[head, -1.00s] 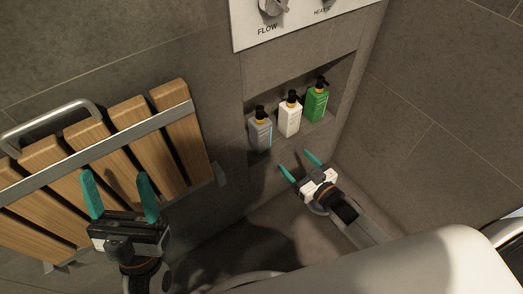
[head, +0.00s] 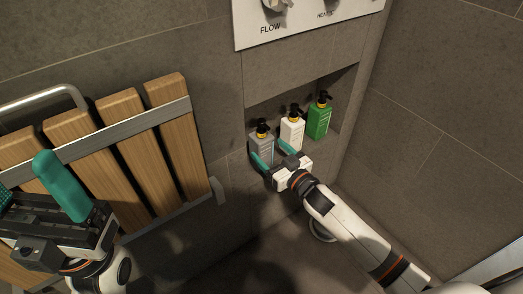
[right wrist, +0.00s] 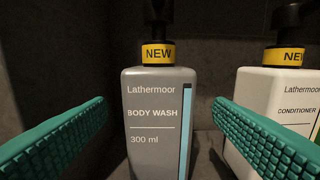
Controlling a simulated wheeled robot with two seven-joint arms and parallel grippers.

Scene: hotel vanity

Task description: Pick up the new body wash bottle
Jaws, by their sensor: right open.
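The grey body wash bottle (head: 262,144) stands upright at the left of the wall niche. In the right wrist view the body wash bottle (right wrist: 158,120) shows its "BODY WASH 300 ml" label and a yellow "NEW" collar, with a black pump above. My right gripper (head: 272,154) is open in front of it. In the right wrist view its teal fingers lie to either side of the bottle's image, with gaps on both sides. My left gripper (head: 30,180) is at the left by the wooden slats; its near teal finger shows clearly, the other is partly cut off at the picture's edge.
A white conditioner bottle (head: 292,131), also with a yellow collar (right wrist: 283,57), stands just right of the body wash. A green bottle (head: 319,120) stands farther right in the niche. A slatted wooden seat (head: 130,150) is on the left wall, and a control panel (head: 300,18) is above.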

